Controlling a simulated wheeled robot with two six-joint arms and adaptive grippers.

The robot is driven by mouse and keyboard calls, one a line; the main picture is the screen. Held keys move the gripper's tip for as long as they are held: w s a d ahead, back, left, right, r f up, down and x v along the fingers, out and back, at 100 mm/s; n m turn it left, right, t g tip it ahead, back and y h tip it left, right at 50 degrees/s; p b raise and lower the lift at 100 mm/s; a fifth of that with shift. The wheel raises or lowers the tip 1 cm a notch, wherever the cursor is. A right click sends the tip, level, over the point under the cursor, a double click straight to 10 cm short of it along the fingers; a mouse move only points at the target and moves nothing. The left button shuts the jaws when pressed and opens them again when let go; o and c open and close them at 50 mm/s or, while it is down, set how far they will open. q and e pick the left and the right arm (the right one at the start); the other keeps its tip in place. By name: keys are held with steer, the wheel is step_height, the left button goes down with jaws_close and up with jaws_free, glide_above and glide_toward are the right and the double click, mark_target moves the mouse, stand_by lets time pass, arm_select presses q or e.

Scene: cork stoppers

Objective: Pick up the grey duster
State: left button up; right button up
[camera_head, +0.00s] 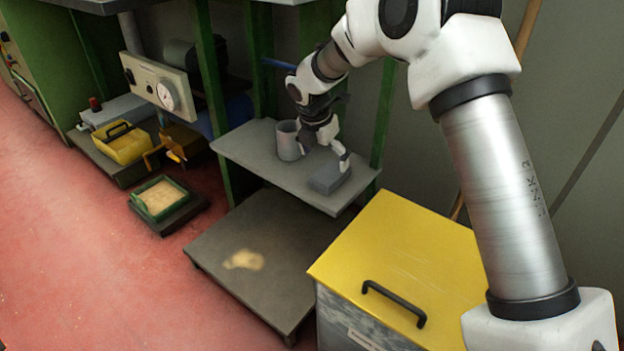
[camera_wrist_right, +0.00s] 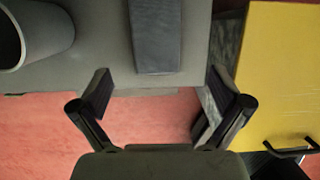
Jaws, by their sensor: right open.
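The grey duster (camera_head: 328,179) is a dark grey block lying on the grey shelf (camera_head: 260,160), near its right end. It also shows at the top of the right wrist view (camera_wrist_right: 157,38), running lengthwise away from the gripper. My right gripper (camera_head: 327,150) is over the shelf beside the duster, open and empty. In the right wrist view its two fingers (camera_wrist_right: 160,85) are spread wider than the duster, which lies beyond the tips and roughly centred between them. I cannot tell the height gap. My left gripper is not in view.
A grey cup (camera_head: 288,140) stands on the shelf left of the duster. Green posts (camera_head: 383,115) bound the shelf. A yellow-lidded box (camera_head: 400,260) with a black handle stands in front. A low dark platform (camera_head: 262,250) lies below the shelf.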

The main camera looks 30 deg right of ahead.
mark_target(329, 173)
steer(key=shift+w+d+f, duration=0.1)
steer(key=shift+w, duration=0.4)
steer(key=shift+s+d+f+b, duration=0.1)
steer(key=shift+s+f+b, duration=0.15)
steer(key=shift+b, duration=0.35)
steer(key=b+x, duration=0.5)
steer(key=x, duration=0.1)
steer(key=shift+w+d, duration=0.1)
steer(key=shift+d, duration=0.15)
steer(key=shift+w+f, duration=0.1)
steer(key=shift+f, duration=0.05)
steer(key=shift+r, duration=0.25)
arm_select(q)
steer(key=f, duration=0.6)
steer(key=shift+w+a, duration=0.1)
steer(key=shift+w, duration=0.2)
arm_select(e)
steer(key=c, duration=1.1)
